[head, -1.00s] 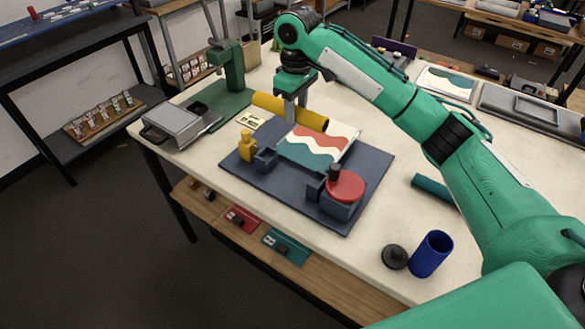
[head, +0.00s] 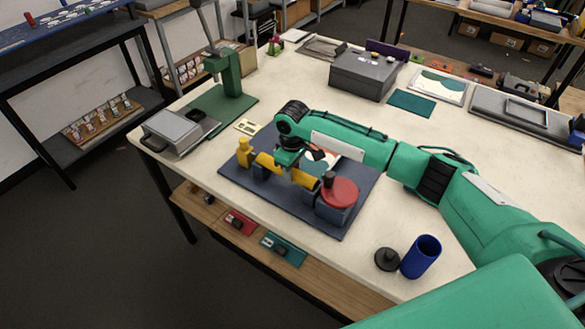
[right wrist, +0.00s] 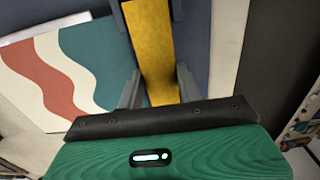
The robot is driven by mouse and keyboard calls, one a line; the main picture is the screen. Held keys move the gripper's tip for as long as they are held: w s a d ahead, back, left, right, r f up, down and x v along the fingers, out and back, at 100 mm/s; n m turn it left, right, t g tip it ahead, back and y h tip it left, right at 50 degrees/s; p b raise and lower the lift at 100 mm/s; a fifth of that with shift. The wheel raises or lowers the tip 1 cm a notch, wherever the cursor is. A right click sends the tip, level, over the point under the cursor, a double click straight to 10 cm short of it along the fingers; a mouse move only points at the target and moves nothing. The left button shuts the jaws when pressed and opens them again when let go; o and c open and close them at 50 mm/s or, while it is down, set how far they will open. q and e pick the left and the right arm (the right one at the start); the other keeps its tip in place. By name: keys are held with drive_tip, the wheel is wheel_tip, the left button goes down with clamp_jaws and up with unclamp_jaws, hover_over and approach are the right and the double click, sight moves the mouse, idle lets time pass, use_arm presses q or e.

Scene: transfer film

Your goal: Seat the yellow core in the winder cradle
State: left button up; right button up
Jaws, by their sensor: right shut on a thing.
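The yellow core (head: 303,179) is a long tube, now lying over the dark blue winder board (head: 240,179). My right gripper (head: 291,168) is shut around its middle; the right wrist view shows the yellow core (right wrist: 152,50) between its two grey fingers (right wrist: 157,88). The core lines up between the left cradle block (head: 261,171) and the right cradle block (head: 332,213) under a red disc (head: 340,191). My arm and gripper hide part of the core. I cannot tell whether it rests in the cradle or hovers just above. My left gripper is not in view.
A yellow post-like part (head: 244,153) stands at the board's left edge. A wavy-striped sheet (right wrist: 62,70) lies beside the core. A blue cup (head: 421,257) and black knob (head: 387,259) stand at the front right. A green press (head: 229,80) stands at the back left.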

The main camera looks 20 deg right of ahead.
drive_tip(key=shift+f, duration=0.2)
drive_tip(key=shift+f, duration=0.15)
drive_tip(key=o, duration=1)
wheel_tip(320, 180, up, 12)
drive_tip(key=b, duration=0.3)
